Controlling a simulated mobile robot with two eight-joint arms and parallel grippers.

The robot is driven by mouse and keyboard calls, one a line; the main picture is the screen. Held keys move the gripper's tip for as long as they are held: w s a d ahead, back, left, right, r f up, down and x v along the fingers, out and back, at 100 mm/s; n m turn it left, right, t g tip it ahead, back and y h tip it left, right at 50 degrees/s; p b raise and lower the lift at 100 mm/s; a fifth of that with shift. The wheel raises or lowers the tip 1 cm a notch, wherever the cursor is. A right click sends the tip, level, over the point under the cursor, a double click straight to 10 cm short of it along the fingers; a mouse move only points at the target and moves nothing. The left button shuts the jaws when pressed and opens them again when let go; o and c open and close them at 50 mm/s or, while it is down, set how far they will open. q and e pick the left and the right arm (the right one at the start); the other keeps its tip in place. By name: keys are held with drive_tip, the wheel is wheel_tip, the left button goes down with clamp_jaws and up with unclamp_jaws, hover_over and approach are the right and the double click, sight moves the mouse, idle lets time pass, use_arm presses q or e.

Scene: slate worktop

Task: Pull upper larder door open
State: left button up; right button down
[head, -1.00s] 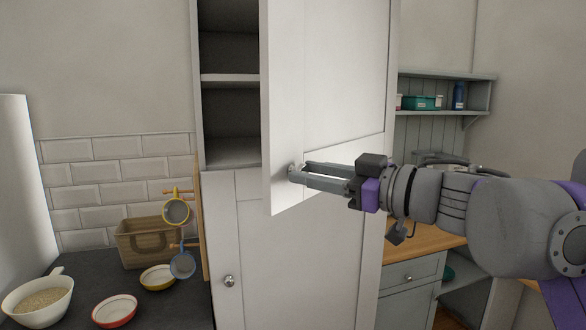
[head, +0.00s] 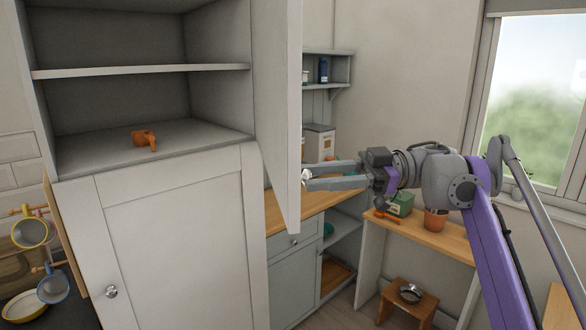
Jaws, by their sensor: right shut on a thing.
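The upper larder door (head: 274,95) stands wide open, hinged on the right and seen nearly edge-on. The upper larder (head: 150,68) shows its shelf and floor, with an orange item (head: 145,139) on the floor. My right gripper (head: 307,178) is shut on the door's knob (head: 305,176) at the door's lower free edge; the fingers partly cover the knob. The lower larder door (head: 178,255) is shut, with its own round knob (head: 111,291). My left gripper is not in view.
A wooden counter (head: 285,212) with a drawer lies behind the open door. A side table (head: 450,232) with a green box (head: 400,203) and a terracotta pot (head: 436,219) stands below my right arm. A stool (head: 408,302) is on the floor. Hanging sieves (head: 31,233) are at left.

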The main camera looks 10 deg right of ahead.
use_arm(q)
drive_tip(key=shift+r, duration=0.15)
use_arm(e)
drive_tip(key=shift+w+d, duration=0.1)
drive_tip(key=shift+d, duration=0.2)
drive_tip(key=c, duration=0.5)
unclamp_jaws()
drive_tip(key=shift+a, duration=0.1)
